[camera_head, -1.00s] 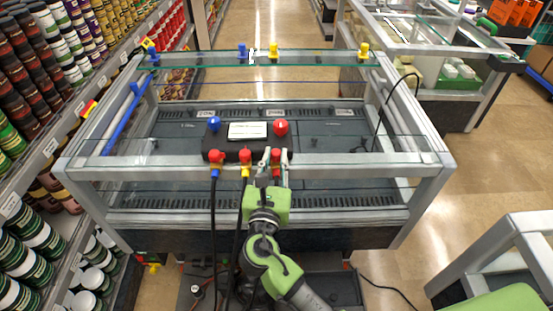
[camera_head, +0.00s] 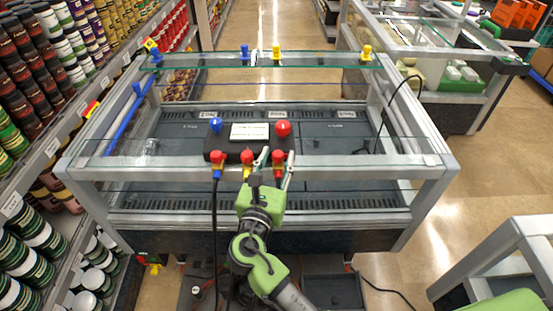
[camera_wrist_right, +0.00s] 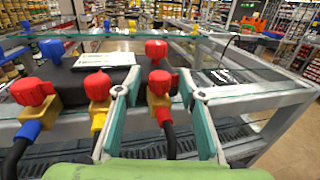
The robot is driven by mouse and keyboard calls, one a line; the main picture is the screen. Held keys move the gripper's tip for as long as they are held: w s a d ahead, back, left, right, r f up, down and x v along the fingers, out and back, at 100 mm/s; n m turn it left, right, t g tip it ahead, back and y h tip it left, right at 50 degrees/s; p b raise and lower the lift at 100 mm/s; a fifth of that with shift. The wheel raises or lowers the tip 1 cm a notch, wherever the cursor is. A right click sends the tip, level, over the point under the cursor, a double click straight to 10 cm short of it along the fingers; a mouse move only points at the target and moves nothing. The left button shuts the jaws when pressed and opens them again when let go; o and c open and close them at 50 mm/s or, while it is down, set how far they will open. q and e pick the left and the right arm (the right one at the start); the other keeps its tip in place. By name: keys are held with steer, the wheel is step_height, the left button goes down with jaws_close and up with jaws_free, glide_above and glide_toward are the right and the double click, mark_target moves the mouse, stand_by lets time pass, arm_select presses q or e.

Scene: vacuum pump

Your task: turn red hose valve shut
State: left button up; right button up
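The red hose valve (camera_head: 278,157) is the rightmost of three red-handled valves on the front of the black pump box (camera_head: 215,144). In the right wrist view its red handle (camera_wrist_right: 160,82) sits on a brass body, with a red collar and black hose below. My right gripper (camera_head: 277,154) is open, with one finger on each side of this valve; the wrist view also shows the spread fingers (camera_wrist_right: 158,74). Gaps show beside the handle, but contact lower down is hard to tell. The valve with the yellow collar (camera_head: 247,157) is just left of the left finger. My left gripper is not in view.
The valve with the blue collar (camera_head: 217,157) is further left. A blue knob (camera_head: 216,125) and a red knob (camera_head: 283,128) stand on the box, beside a white label (camera_head: 249,132). Stocked shelves line the left.

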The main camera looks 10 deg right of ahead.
steer(key=v, duration=1.2)
steer(key=shift+a, duration=0.1)
